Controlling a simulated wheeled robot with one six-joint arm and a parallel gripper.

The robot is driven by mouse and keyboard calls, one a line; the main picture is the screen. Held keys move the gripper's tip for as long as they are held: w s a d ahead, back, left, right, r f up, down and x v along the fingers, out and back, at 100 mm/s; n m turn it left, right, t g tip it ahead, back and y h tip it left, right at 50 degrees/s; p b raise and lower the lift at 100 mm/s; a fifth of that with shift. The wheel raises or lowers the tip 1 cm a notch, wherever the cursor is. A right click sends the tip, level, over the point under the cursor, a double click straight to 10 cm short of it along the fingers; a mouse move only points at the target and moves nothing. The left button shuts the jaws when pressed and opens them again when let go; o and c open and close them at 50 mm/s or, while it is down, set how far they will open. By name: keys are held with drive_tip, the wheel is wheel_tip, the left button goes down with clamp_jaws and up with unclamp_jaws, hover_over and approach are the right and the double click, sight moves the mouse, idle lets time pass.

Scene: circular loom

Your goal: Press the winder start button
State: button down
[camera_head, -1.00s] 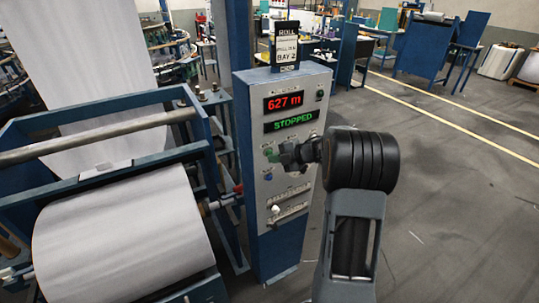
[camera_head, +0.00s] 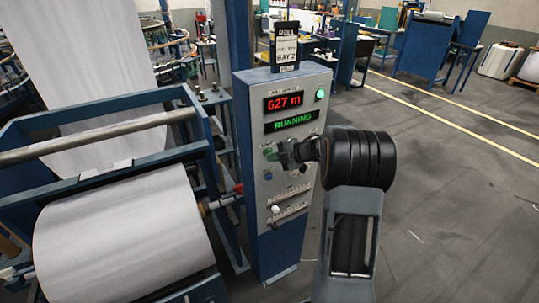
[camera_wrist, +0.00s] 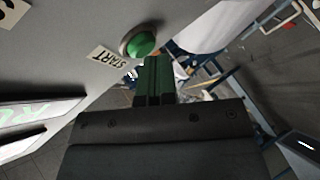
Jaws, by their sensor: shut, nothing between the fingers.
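The winder control panel (camera_head: 300,88) stands beside the roll, with a red display (camera_head: 283,101) reading 627 m and a green display (camera_head: 290,122) reading RUNNING. The green start button (camera_wrist: 140,43) shows in the wrist view beside a START label (camera_wrist: 107,57). In the head view the button (camera_head: 268,152) is partly behind my gripper (camera_head: 281,155). My gripper is shut and empty, its fingertips (camera_wrist: 154,66) close to the button. I cannot tell whether they touch it.
A green lamp (camera_head: 320,95) is lit at the panel's upper right. A blue button (camera_head: 267,176) and a white knob (camera_head: 275,209) sit lower on the panel. The large white roll (camera_head: 125,240) in its blue frame stands at left. Open floor lies at right.

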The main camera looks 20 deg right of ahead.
drive_tip(key=shift+s, duration=0.2)
drive_tip(key=shift+s+d, duration=0.1)
drive_tip(key=shift+s, duration=0.6)
drive_tip(key=shift+s+d, duration=0.15)
drive_tip(key=shift+s, duration=1.1)
drive_tip(key=shift+s+d, duration=0.15)
drive_tip(key=shift+s, duration=1.05)
